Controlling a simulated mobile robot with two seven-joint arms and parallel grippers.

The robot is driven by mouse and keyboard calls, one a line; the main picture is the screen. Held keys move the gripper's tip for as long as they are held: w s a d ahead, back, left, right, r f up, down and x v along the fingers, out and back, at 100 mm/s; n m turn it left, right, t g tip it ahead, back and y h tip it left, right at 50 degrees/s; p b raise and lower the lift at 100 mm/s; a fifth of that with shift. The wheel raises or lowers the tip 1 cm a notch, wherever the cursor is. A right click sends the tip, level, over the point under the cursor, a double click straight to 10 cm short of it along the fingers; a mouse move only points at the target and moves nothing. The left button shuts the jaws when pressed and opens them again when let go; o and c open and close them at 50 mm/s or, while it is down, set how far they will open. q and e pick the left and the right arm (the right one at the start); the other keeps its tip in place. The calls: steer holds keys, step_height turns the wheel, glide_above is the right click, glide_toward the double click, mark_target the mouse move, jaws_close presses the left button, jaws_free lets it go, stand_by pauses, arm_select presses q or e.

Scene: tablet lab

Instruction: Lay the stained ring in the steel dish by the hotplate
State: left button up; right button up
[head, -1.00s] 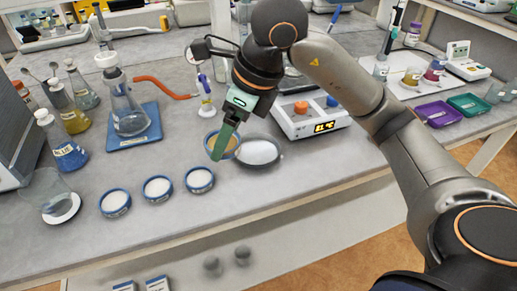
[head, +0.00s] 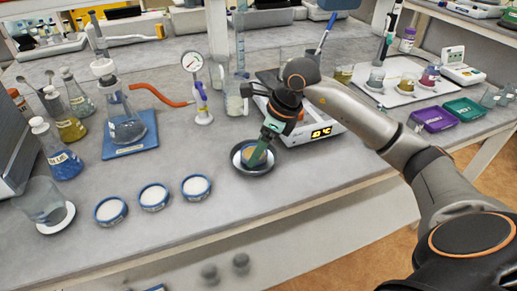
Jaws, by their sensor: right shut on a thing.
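The stained ring (head: 247,154), blue-rimmed with a tan disc inside, is in my right gripper (head: 257,156). The green fingers are shut on it and partly cover it. The ring is inside the outline of the round steel dish (head: 254,172), whose dark rim shows around it. I cannot tell whether the ring touches the dish's bottom. The dish stands on the bench in front and left of the hotplate (head: 305,134), which has a lit display and is partly hidden behind my right arm. My left gripper is out of view.
Three blue rings with white discs, such as the middle one (head: 153,197), lie in a row left of the dish. A flask (head: 122,122) on a blue base and a gauge (head: 193,64) stand behind. The bench's front edge is clear.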

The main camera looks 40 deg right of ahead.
steer(key=shift+f, duration=0.3)
steer(key=shift+f, duration=0.15)
steer(key=o, duration=1)
steer(key=shift+o, duration=0.2)
steer(key=v, duration=1.2)
steer(key=shift+p, duration=0.3)
